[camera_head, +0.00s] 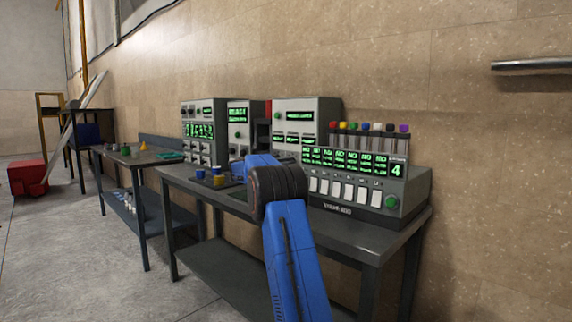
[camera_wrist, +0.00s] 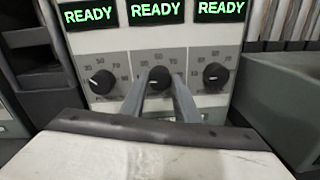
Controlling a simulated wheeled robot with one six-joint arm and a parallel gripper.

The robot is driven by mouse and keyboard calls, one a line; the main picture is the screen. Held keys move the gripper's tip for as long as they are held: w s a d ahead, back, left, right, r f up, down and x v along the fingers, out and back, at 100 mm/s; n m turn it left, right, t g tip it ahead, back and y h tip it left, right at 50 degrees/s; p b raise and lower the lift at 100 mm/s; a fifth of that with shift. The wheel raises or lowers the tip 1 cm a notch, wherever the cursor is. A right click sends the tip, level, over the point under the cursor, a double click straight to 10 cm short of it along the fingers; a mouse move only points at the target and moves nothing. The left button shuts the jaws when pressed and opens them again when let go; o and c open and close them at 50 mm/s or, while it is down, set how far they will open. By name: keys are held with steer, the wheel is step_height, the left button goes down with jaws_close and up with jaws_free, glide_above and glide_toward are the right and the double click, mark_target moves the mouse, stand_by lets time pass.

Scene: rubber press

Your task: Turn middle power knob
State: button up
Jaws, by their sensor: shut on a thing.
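Three black power knobs sit in a row on a grey panel in the wrist view. The middle power knob (camera_wrist: 159,77) is between the fingertips of my gripper (camera_wrist: 159,84), which is shut on it. The left knob (camera_wrist: 102,82) and the right knob (camera_wrist: 215,75) are free on either side. A green READY display (camera_wrist: 155,11) is above the middle knob. In the head view my blue arm hides the gripper and the knobs.
A dark table (camera_head: 385,240) carries several grey machines, among them a large unit (camera_head: 405,190) with rows of displays and coloured caps. Blue and yellow cups (camera_head: 218,181) stand on the table left of my arm.

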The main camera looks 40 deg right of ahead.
steer(key=shift+s+m+t+y, duration=0.1)
steer(key=shift+m+t+y, duration=0.25)
steer(key=shift+m, duration=8.25)
steer(key=o, duration=1)
steer(key=shift+o, duration=0.2)
